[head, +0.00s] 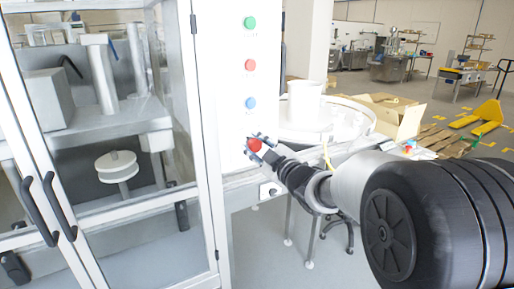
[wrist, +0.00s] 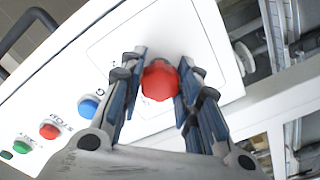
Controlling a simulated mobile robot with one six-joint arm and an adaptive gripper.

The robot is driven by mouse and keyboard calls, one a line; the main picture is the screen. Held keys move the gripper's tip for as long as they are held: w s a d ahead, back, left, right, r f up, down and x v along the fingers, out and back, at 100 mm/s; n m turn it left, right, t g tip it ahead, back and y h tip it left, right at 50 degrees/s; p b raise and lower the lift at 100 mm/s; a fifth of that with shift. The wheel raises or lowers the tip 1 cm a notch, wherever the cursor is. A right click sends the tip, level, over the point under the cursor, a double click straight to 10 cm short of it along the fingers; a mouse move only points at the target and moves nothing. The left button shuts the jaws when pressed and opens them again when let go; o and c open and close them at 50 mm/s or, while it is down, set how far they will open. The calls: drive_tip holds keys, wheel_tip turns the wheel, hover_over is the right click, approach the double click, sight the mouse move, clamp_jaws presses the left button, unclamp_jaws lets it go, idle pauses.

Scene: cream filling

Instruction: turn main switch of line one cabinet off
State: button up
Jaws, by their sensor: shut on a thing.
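The main switch is a red knob (head: 254,145) low on the white cabinet panel (head: 230,60), below the buttons. In the wrist view the red knob (wrist: 160,82) sits in the middle, on a square plate (wrist: 215,65). My gripper (head: 257,143) reaches it from the lower right. Its two fingers (wrist: 159,72) lie on either side of the knob and are shut on it.
A green button (head: 250,23), a red button (head: 250,65) and a blue button (head: 250,103) are stacked above the knob. Glass doors with black handles (head: 60,205) stand left. A round table (head: 350,125) with a white cylinder (head: 305,103) is behind my arm.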

drive_tip(key=o, duration=1.1)
drive_tip(key=shift+c, duration=0.2)
drive_tip(key=v, duration=1.2)
drive_tip(key=shift+d, duration=0.15)
